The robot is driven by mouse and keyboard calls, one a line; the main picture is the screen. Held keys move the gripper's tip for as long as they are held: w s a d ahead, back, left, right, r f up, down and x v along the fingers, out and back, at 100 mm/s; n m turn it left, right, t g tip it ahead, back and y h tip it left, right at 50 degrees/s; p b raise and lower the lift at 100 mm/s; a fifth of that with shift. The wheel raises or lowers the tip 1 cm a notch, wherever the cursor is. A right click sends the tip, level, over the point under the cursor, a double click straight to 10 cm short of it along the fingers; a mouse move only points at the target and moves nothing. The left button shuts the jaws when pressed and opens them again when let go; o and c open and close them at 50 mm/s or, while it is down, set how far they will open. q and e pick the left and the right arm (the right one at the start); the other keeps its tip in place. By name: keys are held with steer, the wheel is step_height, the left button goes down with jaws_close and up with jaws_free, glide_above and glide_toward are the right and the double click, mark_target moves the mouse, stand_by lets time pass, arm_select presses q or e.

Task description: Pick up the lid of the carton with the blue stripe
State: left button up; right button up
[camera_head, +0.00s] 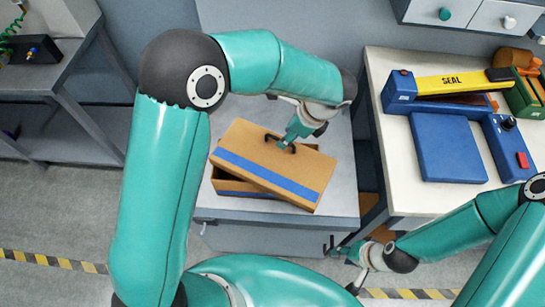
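The lid (245,148) is brown cardboard with a blue stripe and a dark handle on top. It sits askew over its carton (228,186), turned and seemingly raised at an angle, so parts of the carton's rim and blue-striped front show beneath it. My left gripper (284,144) reaches down from the upper right and appears shut on the lid's handle; its fingertips are small and partly merge with the dark handle. My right gripper (342,250) is low in front of the grey table's right corner, away from the carton. Its finger opening is too small to tell.
The carton stands on a grey table (340,200). To the right, a white bench (400,140) bears a blue sealer with a yellow SEAL bar (450,82). A grey shelf (60,125) is at left. Drawers (470,15) hang at the top right.

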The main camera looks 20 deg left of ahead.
mark_target(273, 158)
arm_select(q)
steer(key=x, duration=0.1)
steer(key=p+x, duration=0.1)
steer(key=x, duration=0.2)
steer(key=shift+w+a+f, duration=0.15)
steer(key=shift+w+a, duration=0.1)
steer(key=shift+w, duration=0.1)
steer(key=shift+a+f, duration=0.1)
steer(key=shift+f, duration=0.3)
jaws_close()
